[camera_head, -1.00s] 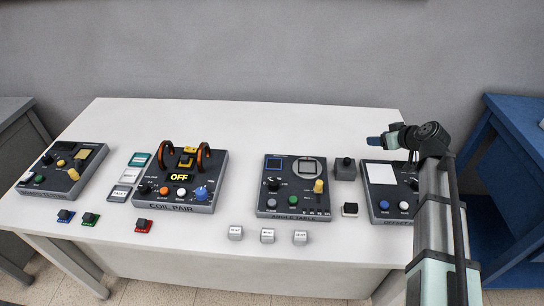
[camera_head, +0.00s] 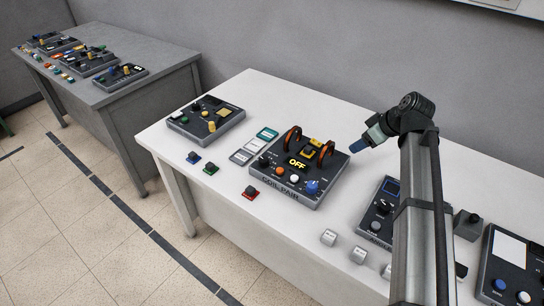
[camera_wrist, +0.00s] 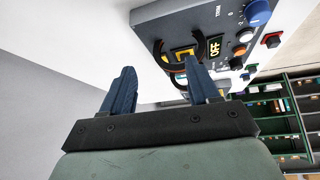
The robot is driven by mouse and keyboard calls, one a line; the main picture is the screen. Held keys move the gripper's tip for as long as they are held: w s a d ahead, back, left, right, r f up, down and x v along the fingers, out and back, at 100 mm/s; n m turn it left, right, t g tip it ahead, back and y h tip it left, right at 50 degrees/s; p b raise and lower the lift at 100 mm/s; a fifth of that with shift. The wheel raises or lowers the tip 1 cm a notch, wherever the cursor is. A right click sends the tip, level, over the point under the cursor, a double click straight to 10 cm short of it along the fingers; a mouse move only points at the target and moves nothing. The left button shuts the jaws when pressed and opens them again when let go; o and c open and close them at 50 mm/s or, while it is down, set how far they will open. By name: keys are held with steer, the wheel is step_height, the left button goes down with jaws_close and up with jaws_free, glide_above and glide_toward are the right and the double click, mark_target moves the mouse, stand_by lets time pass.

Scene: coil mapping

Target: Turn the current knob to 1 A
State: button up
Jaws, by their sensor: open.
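The coil pair box (camera_head: 281,193) is a dark panel with two orange-and-black coils, a yellow piece between them and a display reading OFF (camera_head: 297,163). Along its front are a black knob, orange and white round controls, and a large blue knob (camera_head: 313,186) at the right. The blue knob also shows at the top right of the wrist view (camera_wrist: 258,12). My gripper (camera_head: 355,147) is open and empty, above the table by the box's back right corner, apart from the blue knob.
A second panel (camera_head: 376,217) stands right of the box, partly behind my arm. Another panel (camera_head: 207,117) stands at left, with flat cards between. A red block (camera_head: 250,194) and white cubes (camera_head: 329,237) lie in front. The table behind the box is clear.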

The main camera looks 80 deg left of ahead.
mark_target(263, 159)
steer(key=s+a+r+n+h, duration=0.2)
steer(key=s+a, duration=0.1)
steer(key=s, duration=0.9)
steer(key=s+a+r+n+h, duration=0.1)
steer(key=s+a+n, duration=0.15)
steer(key=s, duration=0.95)
steer(key=shift+g, duration=0.4)
steer(key=x, duration=1.3)
steer(key=shift+d+f, duration=0.25)
steer(key=shift+f, duration=0.1)
steer(key=shift+c, duration=0.2)
steer(key=c, duration=1)
